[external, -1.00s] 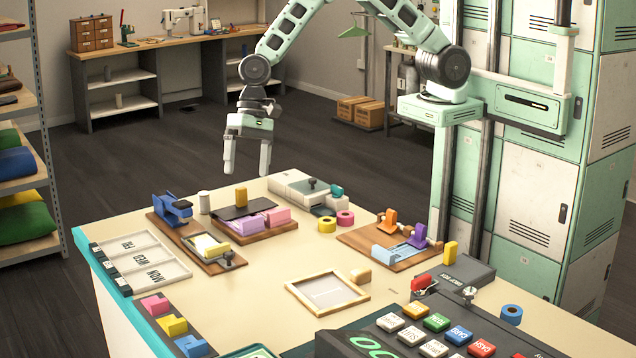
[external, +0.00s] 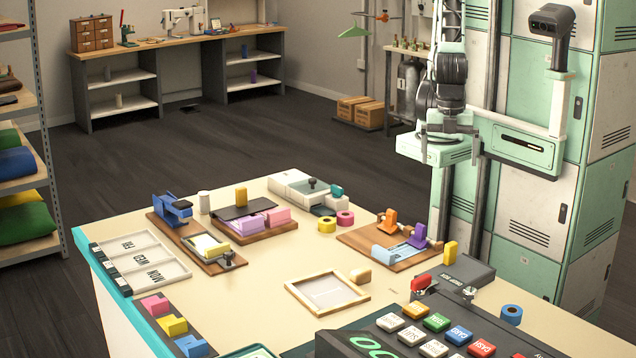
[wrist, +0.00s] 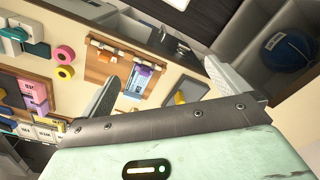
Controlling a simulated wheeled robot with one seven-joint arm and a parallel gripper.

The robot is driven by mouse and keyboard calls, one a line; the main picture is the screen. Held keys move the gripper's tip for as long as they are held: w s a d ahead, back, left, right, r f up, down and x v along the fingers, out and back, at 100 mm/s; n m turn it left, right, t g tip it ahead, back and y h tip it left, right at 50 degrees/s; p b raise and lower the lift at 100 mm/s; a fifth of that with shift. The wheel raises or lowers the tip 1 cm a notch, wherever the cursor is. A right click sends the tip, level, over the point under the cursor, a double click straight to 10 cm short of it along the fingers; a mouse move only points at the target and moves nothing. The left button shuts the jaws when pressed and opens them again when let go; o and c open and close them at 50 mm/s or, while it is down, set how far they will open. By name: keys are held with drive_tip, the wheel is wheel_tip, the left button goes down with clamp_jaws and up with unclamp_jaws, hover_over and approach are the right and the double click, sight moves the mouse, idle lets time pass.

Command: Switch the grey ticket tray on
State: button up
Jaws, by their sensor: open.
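No label clearly marks the grey ticket tray. One candidate is the dark grey box (external: 468,270) at the counter's right, with a yellow knob (external: 450,252) and a red knob (external: 421,284). Another is the pale grey unit (external: 290,183) at the back, with a dark knob and a teal end piece. I cannot tell any switch's state. In the wrist view my gripper (wrist: 160,72) is open and empty, its fingers apart above the counter. The wooden board (wrist: 105,62) with a purple clip shows between and beyond them. In the external view its fingers are not clear against my folded arm.
Green lockers (external: 530,200) stand behind right.

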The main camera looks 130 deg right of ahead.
drive_tip(key=shift+c, duration=0.3)
drive_tip(key=c, duration=1)
drive_tip(key=shift+w+a, duration=0.15)
drive_tip(key=shift+w, duration=0.1)
drive_tip(key=c, duration=0.5)
drive_tip(key=shift+m+y, duration=0.3)
drive_tip(key=shift+m, duration=0.5)
drive_tip(key=w, duration=0.2)
drive_tip(key=w+a, duration=0.1)
drive_tip(key=w, duration=0.1)
drive_tip(key=w+a+b, duration=0.1)
drive_tip(key=w, duration=0.2)
drive_tip(key=shift+f, duration=0.35)
clamp_jaws()
drive_tip(key=w+d+f+m+t+h+b, duration=0.1)
drive_tip(key=w+d+f+h, duration=0.1)
drive_tip(key=w, duration=1)
drive_tip(key=w+d+f+m+t+h+b, duration=0.1)
drive_tip(key=w+d+f+m+t+h, duration=0.1)
drive_tip(key=w, duration=1.1)
drive_tip(key=w+d+f+m+t+h+b, duration=0.1)
drive_tip(key=w+d, duration=0.3)
drive_tip(key=w, duration=0.9)
drive_tip(key=shift+d+f+m+t+h+b, duration=0.15)
drive_tip(key=shift+f+m+t+h+b, duration=0.3)
drive_tip(key=shift+m, duration=0.25)
